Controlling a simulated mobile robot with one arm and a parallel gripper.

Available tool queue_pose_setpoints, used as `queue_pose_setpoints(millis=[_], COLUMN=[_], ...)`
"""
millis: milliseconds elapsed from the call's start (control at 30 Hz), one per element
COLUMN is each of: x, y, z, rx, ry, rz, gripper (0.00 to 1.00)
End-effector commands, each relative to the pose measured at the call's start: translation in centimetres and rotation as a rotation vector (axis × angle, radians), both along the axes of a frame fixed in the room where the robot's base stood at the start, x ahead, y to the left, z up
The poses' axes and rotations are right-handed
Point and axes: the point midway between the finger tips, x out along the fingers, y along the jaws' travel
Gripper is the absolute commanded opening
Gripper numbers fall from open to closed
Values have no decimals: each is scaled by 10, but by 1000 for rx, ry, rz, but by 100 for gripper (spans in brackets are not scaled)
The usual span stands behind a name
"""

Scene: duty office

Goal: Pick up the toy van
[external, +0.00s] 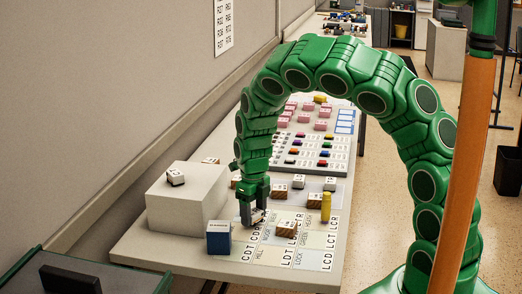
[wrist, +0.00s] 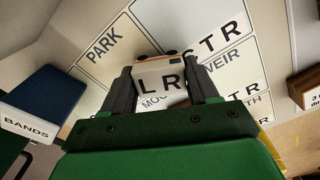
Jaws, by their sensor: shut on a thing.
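My gripper (external: 254,205) points down near the front left of the table. It is shut on the toy van (external: 258,216), a small pale vehicle with dark wheels, which is mostly hidden by the fingers in the external view. In the wrist view the toy van (wrist: 158,66) sits between the two dark fingers of my gripper (wrist: 164,88), its wheels toward the top of the picture. The letters L R show between the fingers; I cannot tell whether they are on the van or the mat. I cannot tell whether the van touches the table.
A blue BANDS box (external: 219,238) stands just left of my gripper. A pale block (external: 186,205) behind it bears a small white item (external: 175,177). A wooden block (external: 286,229) and a yellow cylinder (external: 326,207) stand to the right, among labelled mats.

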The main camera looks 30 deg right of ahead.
Motion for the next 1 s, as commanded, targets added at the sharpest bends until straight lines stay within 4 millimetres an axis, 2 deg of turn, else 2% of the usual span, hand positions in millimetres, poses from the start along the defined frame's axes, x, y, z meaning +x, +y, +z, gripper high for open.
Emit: queue_pose_setpoints(millis=[133, 467, 700, 1000], x=[0, -26, -49, -92], y=[0, -6, -10, -20], z=[19, 51, 80, 98], rx=[0, 0, 0, -1], ry=[0, -2, -2, -1], rz=[1, 0, 1, 0], gripper=[30, 30, 30, 30])
